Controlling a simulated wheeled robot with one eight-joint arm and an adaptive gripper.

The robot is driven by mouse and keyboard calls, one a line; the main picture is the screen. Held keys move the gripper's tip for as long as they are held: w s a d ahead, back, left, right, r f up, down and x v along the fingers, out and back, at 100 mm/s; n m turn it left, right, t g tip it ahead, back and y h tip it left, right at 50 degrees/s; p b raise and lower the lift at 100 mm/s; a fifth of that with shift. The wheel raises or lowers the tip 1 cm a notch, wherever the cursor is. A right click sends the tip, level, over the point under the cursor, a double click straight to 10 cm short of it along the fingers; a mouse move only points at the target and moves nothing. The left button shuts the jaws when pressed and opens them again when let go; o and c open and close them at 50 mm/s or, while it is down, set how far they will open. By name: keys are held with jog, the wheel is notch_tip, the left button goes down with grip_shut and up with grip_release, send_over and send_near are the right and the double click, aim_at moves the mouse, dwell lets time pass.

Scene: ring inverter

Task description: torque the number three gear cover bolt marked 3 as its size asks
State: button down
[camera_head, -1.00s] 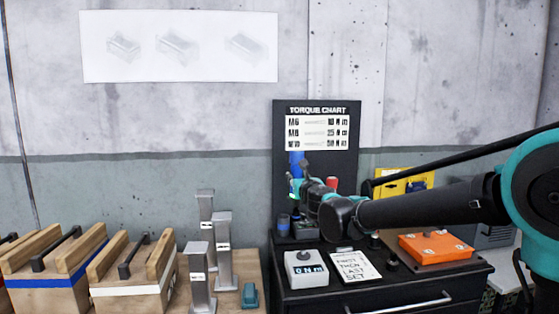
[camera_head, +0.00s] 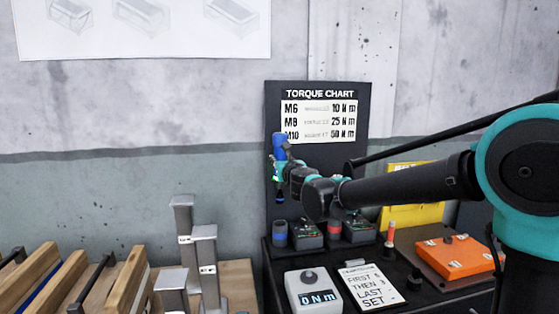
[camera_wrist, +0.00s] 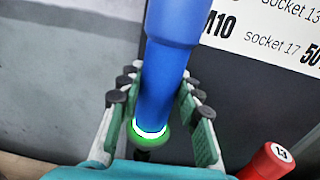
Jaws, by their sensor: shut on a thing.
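My gripper (camera_wrist: 155,105) is shut on a blue torque tool (camera_wrist: 172,85). The tool is upright, with a glowing green-white ring near its lower end; its tip is partly hidden. In the head view the blue tool (camera_head: 279,147) is in front of the torque chart (camera_head: 318,96), in the air. The chart lists M6 10, M8 25 and M10 50 N m. The orange gear cover (camera_head: 455,257) with several bolts lies at the right of the black bench; its bolt marks are unreadable. A red socket marked 13 (camera_wrist: 270,163) shows in the wrist view.
Dark box-shaped units (camera_head: 359,229) and a blue-topped cylinder (camera_head: 280,233) stand at the back. A yellow panel (camera_head: 412,211) is behind. Grey metal posts (camera_head: 207,268) stand left.

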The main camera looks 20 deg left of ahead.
jog(key=shift+s+d, duration=0.1)
jog(key=shift+f, duration=8.4)
jog(key=c, duration=1)
grip_release()
jog(key=shift+s, duration=0.1)
send_near(281, 202)
jog(key=shift+s+d+f, duration=0.5)
jog(key=shift+s+f, duration=0.15)
jog(key=shift+f, duration=0.1)
